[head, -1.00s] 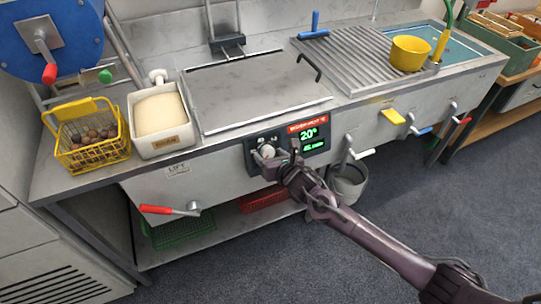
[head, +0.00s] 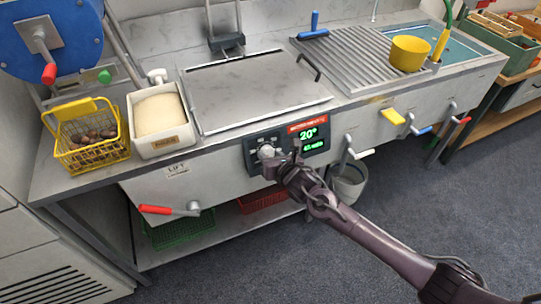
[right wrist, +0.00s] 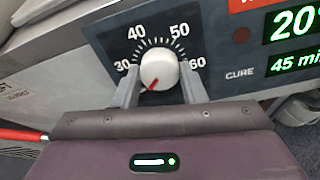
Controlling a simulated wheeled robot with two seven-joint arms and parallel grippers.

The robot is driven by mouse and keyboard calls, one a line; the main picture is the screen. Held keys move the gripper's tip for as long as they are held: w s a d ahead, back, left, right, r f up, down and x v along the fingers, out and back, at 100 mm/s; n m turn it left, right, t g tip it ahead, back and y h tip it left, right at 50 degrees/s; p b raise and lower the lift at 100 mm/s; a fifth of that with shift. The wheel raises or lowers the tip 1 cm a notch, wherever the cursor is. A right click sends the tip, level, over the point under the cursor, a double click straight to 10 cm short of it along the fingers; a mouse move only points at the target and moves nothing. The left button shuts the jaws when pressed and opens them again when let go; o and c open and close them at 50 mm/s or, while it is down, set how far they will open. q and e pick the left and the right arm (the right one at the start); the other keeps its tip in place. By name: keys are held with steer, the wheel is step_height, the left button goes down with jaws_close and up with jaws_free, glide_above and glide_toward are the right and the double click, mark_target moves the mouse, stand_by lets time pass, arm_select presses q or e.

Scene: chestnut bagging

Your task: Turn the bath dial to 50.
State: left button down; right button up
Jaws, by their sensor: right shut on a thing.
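The bath dial (right wrist: 159,68) is a round white knob on the dark front panel, with a scale marked 30, 40, 50 and 60 around it. Its red pointer aims down and left, below the 30 mark. In the head view the dial (head: 266,151) sits left of the green display (head: 312,140), which reads 20°. My right gripper (right wrist: 160,78) has one finger on each side of the knob and is shut on it. In the head view the right gripper (head: 275,162) partly covers the panel below the dial. My left gripper is not in view.
A red-handled lever (head: 170,209) sticks out low at the left of the counter front. A white-handled tap (head: 358,152) is right of the display, with a bucket (head: 349,184) below. A yellow basket of chestnuts (head: 92,150) and a white bin (head: 161,144) stand on the counter.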

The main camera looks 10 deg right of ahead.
steer(key=m, duration=0.4)
steer(key=shift+m, duration=0.3)
steer(key=m, duration=0.4)
steer(key=shift+y, duration=0.4)
steer(key=m, duration=0.4)
steer(key=shift+m+t, duration=0.4)
steer(key=m, duration=0.4)
steer(key=shift+a+m+t, duration=0.1)
steer(key=shift+m+t, duration=0.2)
steer(key=m, duration=0.4)
steer(key=shift+m, duration=0.4)
steer(key=m+p, duration=0.1)
steer(key=m, duration=0.2)
steer(key=shift+m+t+h, duration=0.3)
steer(key=shift+m, duration=0.1)
steer(key=m, duration=0.4)
steer(key=shift+m+p, duration=0.4)
steer(key=shift+m+h+p, duration=0.35)
steer(key=shift+m+h, duration=0.05)
steer(key=shift+m, duration=1.7)
